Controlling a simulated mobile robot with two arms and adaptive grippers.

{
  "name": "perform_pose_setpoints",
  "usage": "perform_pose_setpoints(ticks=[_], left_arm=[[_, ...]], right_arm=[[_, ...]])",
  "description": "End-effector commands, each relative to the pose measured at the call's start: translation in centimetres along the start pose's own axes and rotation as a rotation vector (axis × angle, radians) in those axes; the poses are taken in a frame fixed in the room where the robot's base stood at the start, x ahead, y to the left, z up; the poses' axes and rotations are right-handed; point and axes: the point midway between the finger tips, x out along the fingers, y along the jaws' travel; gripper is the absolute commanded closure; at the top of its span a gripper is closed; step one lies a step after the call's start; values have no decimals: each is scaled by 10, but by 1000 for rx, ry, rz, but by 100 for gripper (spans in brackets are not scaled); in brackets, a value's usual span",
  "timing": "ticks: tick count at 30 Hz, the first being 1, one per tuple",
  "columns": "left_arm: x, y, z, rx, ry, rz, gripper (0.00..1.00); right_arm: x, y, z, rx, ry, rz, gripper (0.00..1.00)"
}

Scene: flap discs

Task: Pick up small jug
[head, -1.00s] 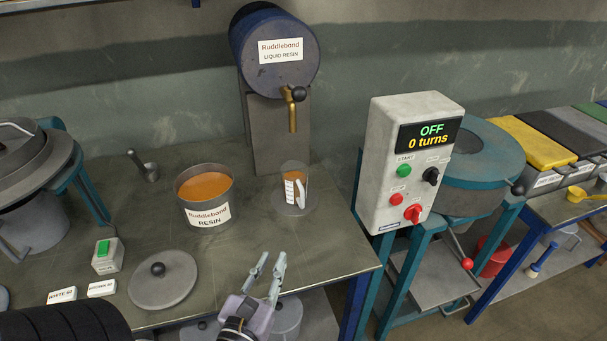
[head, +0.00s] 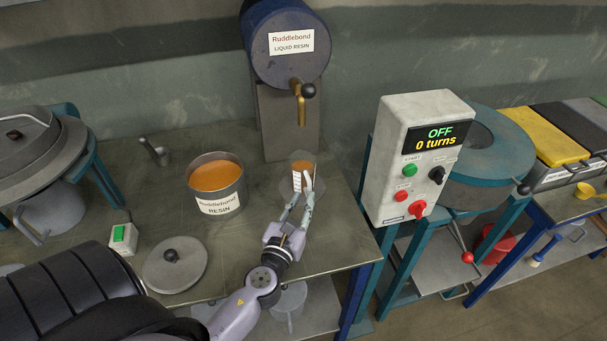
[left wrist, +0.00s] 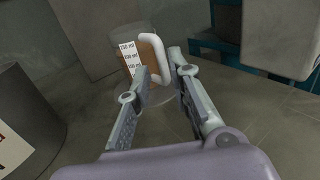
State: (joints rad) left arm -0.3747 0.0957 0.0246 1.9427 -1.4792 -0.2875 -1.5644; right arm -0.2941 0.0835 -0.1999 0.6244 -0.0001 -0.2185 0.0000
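The small jug (head: 300,172) is clear, with a white measuring scale and orange resin inside. It stands upright on the bench below the brass tap. In the left wrist view the jug (left wrist: 148,66) shows its scale at left and its white handle at right, facing me. My left gripper (head: 297,197) is open just in front of the jug. In the left wrist view its fingertips (left wrist: 157,68) lie to either side of the lower handle, and I cannot tell whether they touch it. My right gripper is not in view.
A grey resin pot (head: 217,187) stands left of the jug, with a round lid (head: 175,266) in front. The resin drum (head: 288,50) and its tap (head: 301,105) are above and behind. A control box (head: 421,155) reading OFF stands to the right.

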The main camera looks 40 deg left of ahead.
Motion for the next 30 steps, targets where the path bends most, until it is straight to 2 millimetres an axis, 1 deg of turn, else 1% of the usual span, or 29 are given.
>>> perform_pose_setpoints(ticks=[2,5,9,12,20,28,30], left_arm=[[7,0,1,0,-1,0,81],[22,-2,1,0,-2,0,81],[42,-2,0,0,-2,0,81],[50,-2,-1,0,-1,0,81],[52,-2,-2,0,0,0,82],[52,-2,-2,0,0,-1,100],[52,-2,-2,0,0,0,100]], right_arm=[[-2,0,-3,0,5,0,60],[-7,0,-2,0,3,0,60],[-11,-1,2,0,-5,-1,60],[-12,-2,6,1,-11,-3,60],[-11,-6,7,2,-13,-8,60],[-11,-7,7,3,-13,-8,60],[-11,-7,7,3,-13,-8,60]])
